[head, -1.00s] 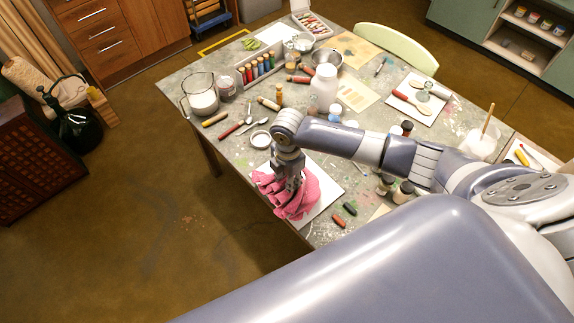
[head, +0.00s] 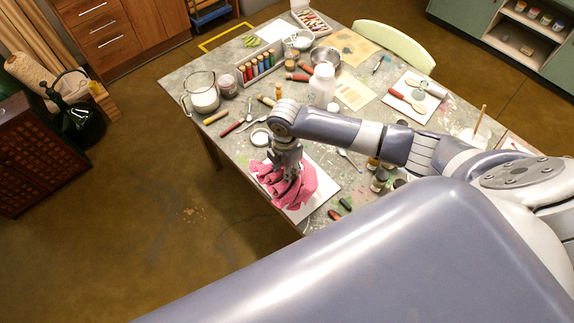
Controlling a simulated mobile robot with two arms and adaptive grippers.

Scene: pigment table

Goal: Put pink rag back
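The pink rag (head: 297,196) lies crumpled on a white sheet (head: 324,181) at the table's near left edge. My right gripper (head: 287,172) comes down over the rag from above, its fingers among the folds. The fingertips are hidden by the cloth, so I cannot tell whether they are closed on it. My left gripper is not in view.
The paint-marked table (head: 235,150) is crowded. Floor lies open left.

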